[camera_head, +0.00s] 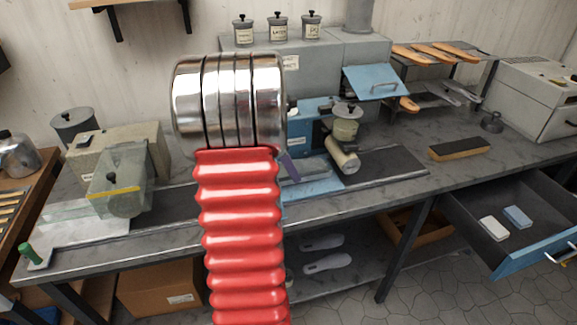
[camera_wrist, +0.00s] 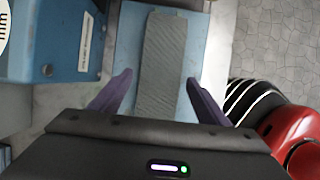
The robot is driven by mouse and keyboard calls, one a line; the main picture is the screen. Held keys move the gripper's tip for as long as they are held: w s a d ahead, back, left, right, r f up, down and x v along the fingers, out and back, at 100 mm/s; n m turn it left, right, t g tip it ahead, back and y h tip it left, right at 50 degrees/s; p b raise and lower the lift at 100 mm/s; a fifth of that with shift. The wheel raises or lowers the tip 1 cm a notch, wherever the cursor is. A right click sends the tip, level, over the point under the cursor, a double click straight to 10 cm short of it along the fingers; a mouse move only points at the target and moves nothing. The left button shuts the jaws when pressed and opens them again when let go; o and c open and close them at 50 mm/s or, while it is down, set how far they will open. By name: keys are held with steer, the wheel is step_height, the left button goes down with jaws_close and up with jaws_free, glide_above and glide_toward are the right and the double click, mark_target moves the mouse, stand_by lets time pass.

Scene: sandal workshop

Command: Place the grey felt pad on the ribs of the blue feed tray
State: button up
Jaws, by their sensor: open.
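The pad's near end is hidden by my gripper body. In the head view the blue tray (camera_head: 318,183) shows on the bench, partly behind my red arm, with one purple finger (camera_head: 290,167) beside it; the pad is hidden there.
A blue machine (camera_head: 305,130) stands behind the tray, with a round pot and roller (camera_head: 342,158) to the right. An open blue-fronted drawer (camera_head: 535,250) juts out at right. Bench surface between is clear.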

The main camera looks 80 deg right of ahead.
steer(key=v, duration=1.2)
steer(key=shift+r, duration=0.15)
stand_by(0.4)
